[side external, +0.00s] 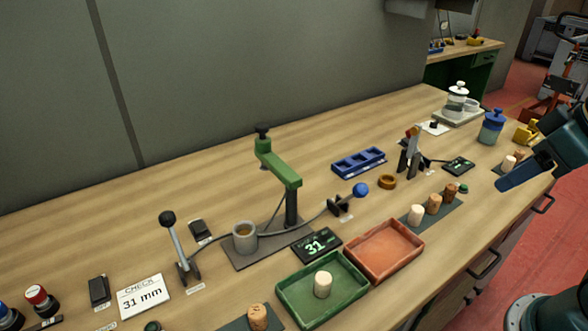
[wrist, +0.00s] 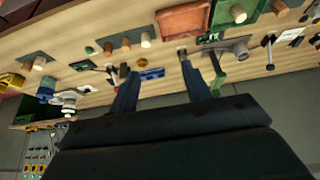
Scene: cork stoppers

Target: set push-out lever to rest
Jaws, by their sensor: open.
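Two levers flank the green press (side external: 281,168). One, with a black ball knob (side external: 168,217), stands tilted on a small bracket at the left. The other, with a blue ball knob (side external: 361,189), leans low to the right from a dark bracket (side external: 340,206). I cannot read their labels, so I cannot tell which is the push-out lever. A grey cup (side external: 245,236) sits on the press base. My gripper (side external: 503,184) is at the right edge, above the bench and apart from both levers. In the wrist view my gripper (wrist: 159,68) is open with nothing between its fingers.
A green tray (side external: 292,303) holds a pale stopper (side external: 322,284). An orange tray (side external: 384,268) beside it is empty. A display (side external: 317,245) reads 31, and a card (side external: 143,296) reads CHECK 31 mm. Several stoppers (side external: 434,204) and a blue rack (side external: 358,162) are at the right.

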